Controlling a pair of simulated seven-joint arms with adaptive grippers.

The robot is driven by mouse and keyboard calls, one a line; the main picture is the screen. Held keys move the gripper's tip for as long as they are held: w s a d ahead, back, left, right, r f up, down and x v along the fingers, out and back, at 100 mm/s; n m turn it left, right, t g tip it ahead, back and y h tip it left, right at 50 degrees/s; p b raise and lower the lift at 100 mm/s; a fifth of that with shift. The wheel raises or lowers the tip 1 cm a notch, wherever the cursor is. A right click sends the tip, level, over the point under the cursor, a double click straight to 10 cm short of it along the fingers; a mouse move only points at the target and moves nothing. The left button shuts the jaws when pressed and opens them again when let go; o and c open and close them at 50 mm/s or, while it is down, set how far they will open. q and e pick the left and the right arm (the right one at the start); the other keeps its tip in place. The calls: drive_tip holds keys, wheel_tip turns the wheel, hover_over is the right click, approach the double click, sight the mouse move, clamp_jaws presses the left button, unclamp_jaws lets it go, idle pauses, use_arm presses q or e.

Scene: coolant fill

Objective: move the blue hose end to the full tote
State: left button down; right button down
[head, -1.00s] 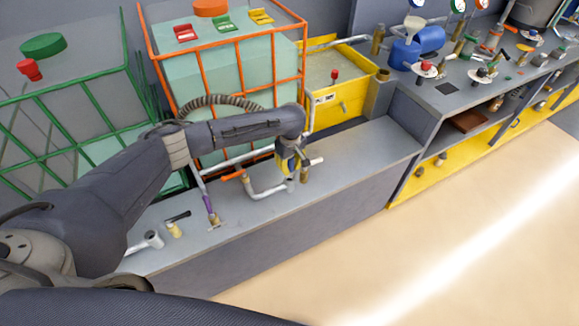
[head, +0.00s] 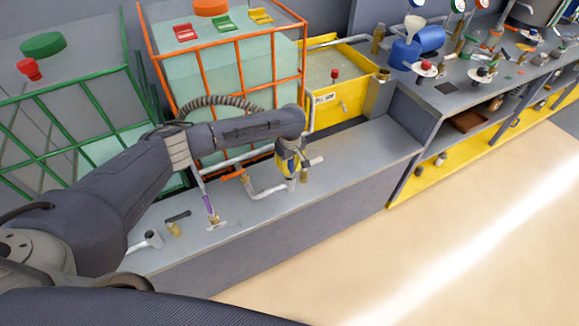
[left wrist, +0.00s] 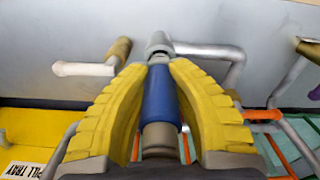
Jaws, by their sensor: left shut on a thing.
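My left gripper (head: 291,168) is low in front of the orange-caged tote, above the grey bench. In the left wrist view its yellow fingers (left wrist: 158,68) are shut around the blue hose end (left wrist: 160,95), a blue sleeve with a brownish lower part. A metal fitting (left wrist: 158,44) sits at the fingertips, in line with the sleeve and beside a bent grey pipe (left wrist: 215,50). I cannot tell whether the sleeve is joined to it. The orange-caged tote (head: 240,75) holds pale green liquid to a high level. The green-caged tote (head: 60,110) shows a low level. My right gripper is not in view.
An orange valve handle (head: 233,174) and a bent pipe (head: 265,192) are close left of my gripper. A purple-sleeved piece (head: 209,205) and small fittings (head: 173,229) are further left. A yellow spill tray (head: 342,97) stands behind right. The bench is clear to the right.

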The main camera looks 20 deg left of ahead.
use_arm(q)
drive_tip(key=shift+f, duration=1.4)
drive_tip(key=c, duration=1.2)
unclamp_jaws()
wheel_tip(320, 180, up, 12)
drive_tip(key=shift+s+d+f, duration=0.1)
